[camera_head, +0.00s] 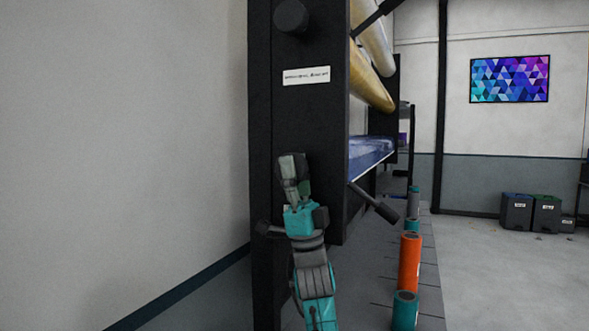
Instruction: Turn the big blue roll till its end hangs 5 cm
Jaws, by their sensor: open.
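The big blue roll (368,152) lies across the black rack, below a yellow roll (371,83). I see it nearly end-on, and the rack's side panel hides its near end. I cannot make out its loose end. My gripper (291,160) is raised in front of the side panel, left of the blue roll and apart from it. It is open, and I see nothing in it. A dark handle (378,206) sticks out to the right, below the blue roll.
The rack's black side panel (310,120) bears a white label (306,76) and a dark knob (290,17). Small upright rolls, teal (404,312) and orange (410,262), stand along the right. Bins (530,212) stand far right. The floor between is clear.

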